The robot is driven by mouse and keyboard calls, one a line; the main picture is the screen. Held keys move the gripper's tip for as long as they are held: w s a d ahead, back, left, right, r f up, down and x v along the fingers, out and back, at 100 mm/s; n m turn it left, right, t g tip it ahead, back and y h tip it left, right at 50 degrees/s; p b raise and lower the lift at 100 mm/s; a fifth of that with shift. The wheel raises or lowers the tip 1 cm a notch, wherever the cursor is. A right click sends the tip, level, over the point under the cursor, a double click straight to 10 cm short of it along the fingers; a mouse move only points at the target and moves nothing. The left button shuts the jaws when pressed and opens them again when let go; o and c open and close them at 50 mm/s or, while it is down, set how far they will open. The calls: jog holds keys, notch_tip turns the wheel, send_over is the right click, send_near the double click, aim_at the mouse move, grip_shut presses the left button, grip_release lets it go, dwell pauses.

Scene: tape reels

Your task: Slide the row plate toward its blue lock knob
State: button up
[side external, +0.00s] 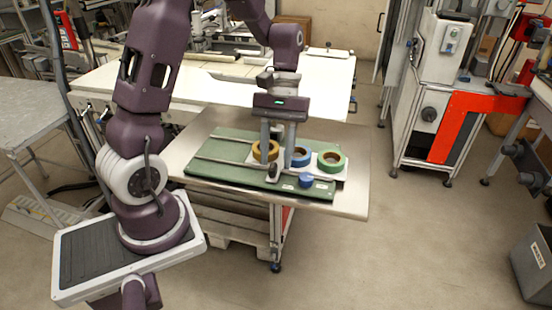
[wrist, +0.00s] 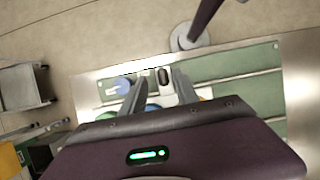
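The white row plate (side external: 313,169) lies on the green base (side external: 222,164) and carries a yellow reel (side external: 262,151), a blue reel (side external: 300,157) and a green reel (side external: 331,161). A black upright grip (wrist: 163,75) stands at the plate's front edge; it also shows in the side view (side external: 274,168). The blue lock knob (side external: 306,180) sits to the right of this grip in the side view, and to its left in the wrist view (wrist: 123,86). My gripper (wrist: 159,80) is open above the plate, its fingers apart near the black grip. I cannot tell whether they touch it.
The base has metal rails (side external: 225,165) and rests on a steel tabletop (side external: 350,150). Bare tabletop lies right of the base. A white workbench (side external: 190,85) stands behind. Machine cabinets (side external: 440,100) are off to the right.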

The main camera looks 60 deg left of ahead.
jog(key=v, duration=0.5)
jog(key=shift+w+a+r, duration=0.1)
jog(key=shift+r, duration=0.3)
jog(key=s+d+r+m+t+y, duration=0.1)
jog(key=s+d+r+m+t, duration=0.3)
jog(key=s, duration=0.3)
jog(key=s+d+r+m+t+y, duration=0.2)
jog(key=s+d+r+m+t, duration=0.2)
jog(key=s, duration=0.3)
jog(key=shift+d+m+t, duration=0.3)
jog(key=shift+d+m, duration=0.3)
jog(key=shift+d, duration=0.2)
jog(key=shift+o, duration=0.4)
jog(key=shift+s, duration=0.1)
